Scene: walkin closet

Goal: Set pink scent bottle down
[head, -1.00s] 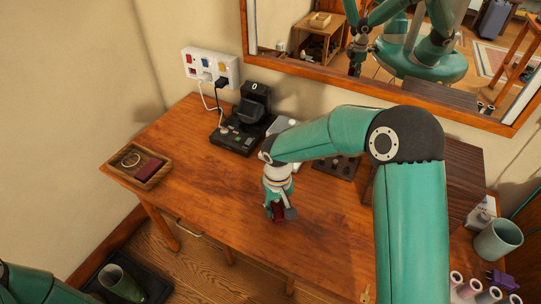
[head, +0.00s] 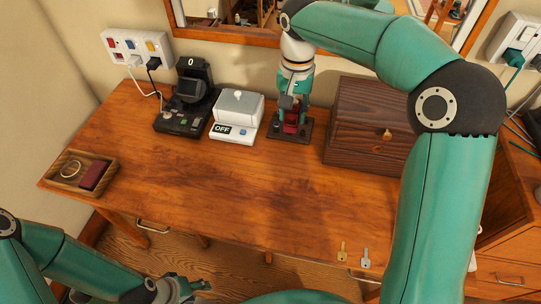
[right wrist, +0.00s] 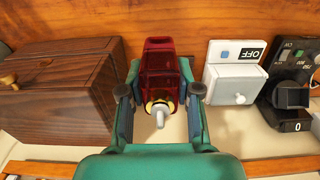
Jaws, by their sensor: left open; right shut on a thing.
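The scent bottle (head: 291,122) looks deep red rather than pink. In the right wrist view the bottle (right wrist: 158,68) shows a gold collar and a pale tip between the fingers. My right gripper (head: 292,105) is shut on it at the dark stand (head: 305,132) at the back of the desk. I cannot tell whether the bottle touches the stand, as the gripper hides part of both. My left gripper (head: 190,288) is open and empty, low in front of the desk.
A brown wooden box (head: 362,125) is close on the right. A wooden tray (head: 58,181) and two keys (head: 343,251) lie further out. The desk's middle (head: 240,190) is clear.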

